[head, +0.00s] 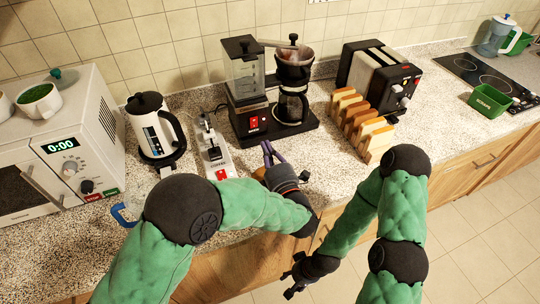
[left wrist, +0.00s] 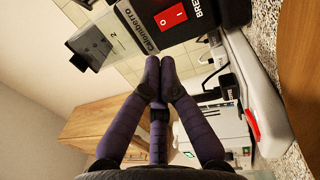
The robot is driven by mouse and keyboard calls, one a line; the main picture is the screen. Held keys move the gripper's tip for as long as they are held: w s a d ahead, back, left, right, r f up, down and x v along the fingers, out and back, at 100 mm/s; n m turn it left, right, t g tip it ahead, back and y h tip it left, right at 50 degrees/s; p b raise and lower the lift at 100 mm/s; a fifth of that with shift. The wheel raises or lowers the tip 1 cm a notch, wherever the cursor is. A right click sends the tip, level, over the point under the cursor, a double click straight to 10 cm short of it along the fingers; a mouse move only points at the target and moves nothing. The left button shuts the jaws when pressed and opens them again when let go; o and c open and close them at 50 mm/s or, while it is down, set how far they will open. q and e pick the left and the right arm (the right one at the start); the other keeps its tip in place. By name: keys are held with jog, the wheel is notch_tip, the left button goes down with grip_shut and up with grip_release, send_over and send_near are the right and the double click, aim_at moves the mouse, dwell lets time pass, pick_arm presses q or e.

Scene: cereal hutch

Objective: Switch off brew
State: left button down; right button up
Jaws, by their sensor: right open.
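The black coffee maker (head: 262,128) stands on the counter, with a glass carafe (head: 291,106) and a filter holder above it. Its red rocker switch (head: 254,122) is on the front of the base. In the left wrist view the red switch (left wrist: 170,17) shows I and O marks beside a partly cut-off BREW label; I cannot tell which side is pressed. My left gripper (head: 268,150) is just in front of the machine, apart from the switch. Its purple fingertips (left wrist: 159,68) are together and hold nothing. My right gripper (head: 292,280) is open and low, in front of the counter.
A white power strip (head: 217,157) with a red switch lies left of the coffee maker. A kettle (head: 154,127) and microwave (head: 62,150) stand further left. Bread slices in a rack (head: 362,125) and a toaster (head: 378,76) stand right. Counter at far right is clearer.

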aim_at(253, 119)
pick_arm(q)
jog(key=b+x, duration=0.2)
jog(key=x, duration=0.7)
jog(key=shift+w, duration=0.1)
pick_arm(e)
notch_tip(253, 119, down, 2)
jog(key=shift+f, duration=0.1)
pick_arm(q)
jog(key=shift+w+a+r+g+p, duration=0.15)
jog(key=shift+w+r+g+p, duration=0.15)
jog(key=shift+p, duration=0.2)
jog(key=shift+f, duration=0.1)
pick_arm(e)
jog(key=shift+r, duration=0.45)
pick_arm(q)
jog(key=shift+f, duration=0.1)
pick_arm(e)
jog(key=shift+s+f, duration=0.1)
